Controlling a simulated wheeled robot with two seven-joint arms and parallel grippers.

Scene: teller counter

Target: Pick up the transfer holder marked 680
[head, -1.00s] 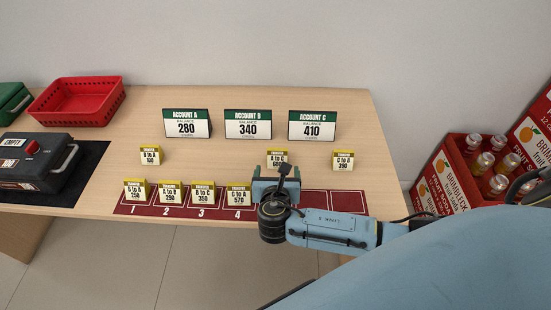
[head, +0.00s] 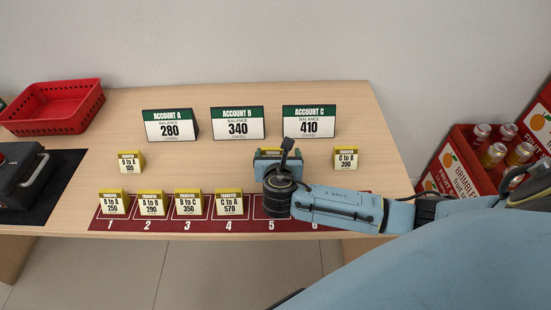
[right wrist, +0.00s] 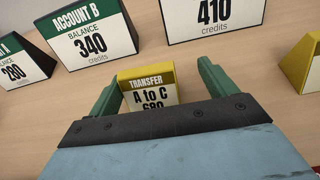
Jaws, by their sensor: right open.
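The transfer holder marked 680 (right wrist: 151,88) is a small yellow-topped block with a white face reading "A to C". In the right wrist view it stands between the two green fingers of my right gripper (right wrist: 158,85), which is open around it with a gap on each side. In the head view, only a yellow sliver of the holder (head: 272,150) shows above my right gripper (head: 280,158), which hides most of it. The lower part of its face is hidden by the gripper body. My left gripper is not in view.
Account signs A (head: 170,124), B (head: 237,122) and C (head: 309,120) stand behind. The holder marked 390 (head: 346,158) is to the right, the one marked 100 (head: 130,161) to the left. Several holders stand on the red numbered strip (head: 258,206) in front.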

